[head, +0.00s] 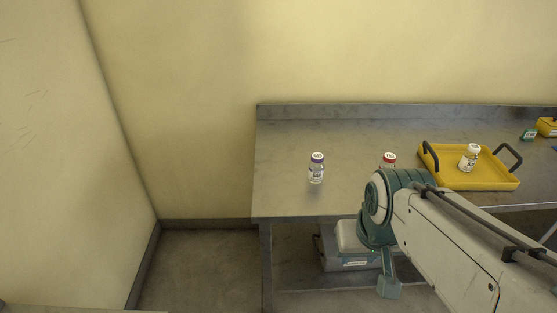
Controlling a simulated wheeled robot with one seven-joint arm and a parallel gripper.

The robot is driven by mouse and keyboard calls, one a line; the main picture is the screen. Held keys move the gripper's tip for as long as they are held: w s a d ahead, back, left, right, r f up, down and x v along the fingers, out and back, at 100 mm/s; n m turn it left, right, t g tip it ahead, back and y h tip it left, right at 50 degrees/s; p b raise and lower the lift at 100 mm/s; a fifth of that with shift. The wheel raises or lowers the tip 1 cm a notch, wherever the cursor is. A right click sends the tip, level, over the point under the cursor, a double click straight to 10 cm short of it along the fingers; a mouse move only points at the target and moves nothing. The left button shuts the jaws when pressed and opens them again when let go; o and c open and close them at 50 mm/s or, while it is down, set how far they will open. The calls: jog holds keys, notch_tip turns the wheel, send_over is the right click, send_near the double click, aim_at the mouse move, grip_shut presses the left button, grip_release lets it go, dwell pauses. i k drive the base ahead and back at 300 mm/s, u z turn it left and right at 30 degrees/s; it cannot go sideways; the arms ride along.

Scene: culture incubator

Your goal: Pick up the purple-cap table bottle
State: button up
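The purple-cap bottle (316,169) is a small white-labelled vial standing upright on the left part of the grey metal table (285,195). Nothing touches it. My arm reaches in from the lower right, and its teal end is at the table's front edge, to the right of the bottle. A teal piece that looks like part of my gripper (388,286) hangs below the table top level in the picture, apart from the bottle. The rest of the gripper is hidden, so I cannot see whether it is open or shut.
A red-cap bottle (389,159) stands right of the purple-cap one, partly hidden by my arm. A yellow tray (440,181) with dark handles holds a white-cap bottle (469,158). A grey and white container (347,262) sits below the table. The table around the purple-cap bottle is clear.

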aim_at(316, 166)
jog(key=i, duration=1)
jog(key=u, duration=0.05)
